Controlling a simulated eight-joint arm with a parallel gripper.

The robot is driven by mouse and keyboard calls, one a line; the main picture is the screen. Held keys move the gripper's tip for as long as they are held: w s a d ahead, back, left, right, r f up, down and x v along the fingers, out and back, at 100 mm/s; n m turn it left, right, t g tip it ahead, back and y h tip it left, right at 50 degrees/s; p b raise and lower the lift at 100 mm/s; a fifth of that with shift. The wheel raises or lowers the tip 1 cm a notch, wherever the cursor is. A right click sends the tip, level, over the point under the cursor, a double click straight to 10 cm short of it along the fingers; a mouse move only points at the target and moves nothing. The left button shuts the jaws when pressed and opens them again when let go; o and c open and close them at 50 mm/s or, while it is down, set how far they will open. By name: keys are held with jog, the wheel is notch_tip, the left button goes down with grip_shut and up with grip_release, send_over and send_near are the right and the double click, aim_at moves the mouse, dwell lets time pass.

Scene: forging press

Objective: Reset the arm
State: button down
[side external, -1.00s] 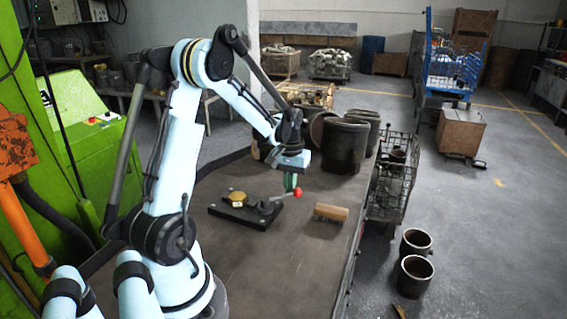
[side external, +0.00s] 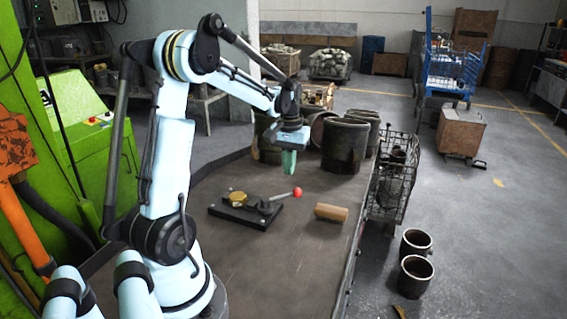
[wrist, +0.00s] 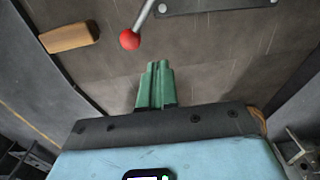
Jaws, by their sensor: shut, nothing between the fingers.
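My gripper (side external: 289,172) has green fingers that point down above the table, with its arm reaching in from the left. In the wrist view the two green fingers (wrist: 157,68) lie together, shut and empty. A black plate (side external: 240,213) with a brass round part and a lever lies on the table below and to the left of the gripper. The lever's red ball (side external: 297,192) sits below the gripper, apart from it. The ball (wrist: 129,40) also shows in the wrist view, just beyond the fingertips.
A wooden block (side external: 331,212) lies on the table (side external: 285,265) right of the plate. Large dark pots (side external: 345,146) stand at the table's back, close behind the gripper. A wire basket (side external: 391,190) stands beside the right edge. A green machine (side external: 85,135) is at left.

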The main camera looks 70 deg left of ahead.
jog(key=shift+r, duration=0.5)
jog(key=shift+d, duration=0.1)
jog(key=s+d+r+m+t, duration=0.1)
jog(key=d+r+m+t, duration=0.1)
jog(key=d, duration=1)
jog(key=s+d+r+m+t, duration=0.2)
jog(key=d+m+t, duration=0.3)
jog(key=d, duration=0.8)
jog(key=shift+s+d+r+m, duration=0.2)
jog(key=shift+s+m, duration=0.1)
jog(key=shift+m, duration=0.6)
